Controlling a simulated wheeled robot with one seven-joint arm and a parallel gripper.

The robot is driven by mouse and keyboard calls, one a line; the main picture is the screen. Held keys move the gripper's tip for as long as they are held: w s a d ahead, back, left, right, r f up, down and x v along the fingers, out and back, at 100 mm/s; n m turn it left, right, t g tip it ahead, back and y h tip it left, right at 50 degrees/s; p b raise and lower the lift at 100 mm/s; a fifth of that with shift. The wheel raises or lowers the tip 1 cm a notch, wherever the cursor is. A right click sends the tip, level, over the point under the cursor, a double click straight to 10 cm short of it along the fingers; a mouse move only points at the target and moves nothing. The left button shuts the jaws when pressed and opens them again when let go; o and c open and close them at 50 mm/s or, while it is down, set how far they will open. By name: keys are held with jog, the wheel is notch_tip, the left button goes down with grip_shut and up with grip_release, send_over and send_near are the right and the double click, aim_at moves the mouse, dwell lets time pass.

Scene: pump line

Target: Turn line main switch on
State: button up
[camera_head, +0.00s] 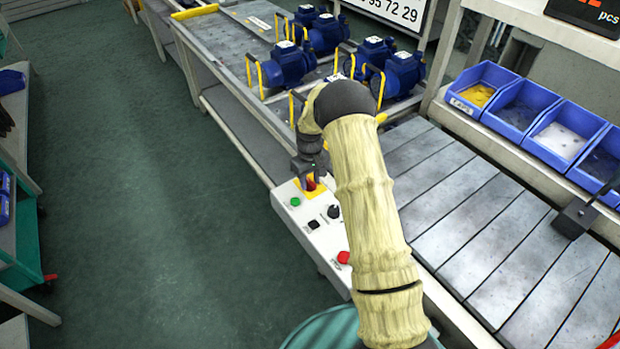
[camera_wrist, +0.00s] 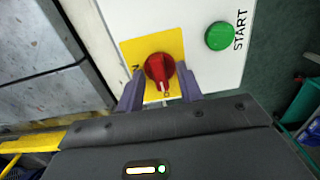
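The line main switch is a red rotary knob (camera_wrist: 160,70) on a yellow square plate (camera_wrist: 131,50), on a white control box (camera_head: 325,240). In the wrist view the knob's white mark points toward the bottom of the picture, and part of a label shows at the plate's left edge. My gripper (camera_wrist: 160,80) is open, with one finger on each side of the knob. Small gaps seem to show between fingers and knob; contact is unclear. In the head view my gripper (camera_head: 310,170) is over the box's far end, partly hiding the red knob (camera_head: 311,184).
A green START button (camera_wrist: 219,35) sits beside the switch. The box also carries a black knob (camera_head: 334,211), a black square (camera_head: 313,224) and a red button (camera_head: 343,257). Blue pumps (camera_head: 287,64) stand on the line behind. Blue bins (camera_head: 522,107) are at right. Floor at left is clear.

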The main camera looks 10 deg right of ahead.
jog(key=shift+c, duration=0.5)
grip_shut()
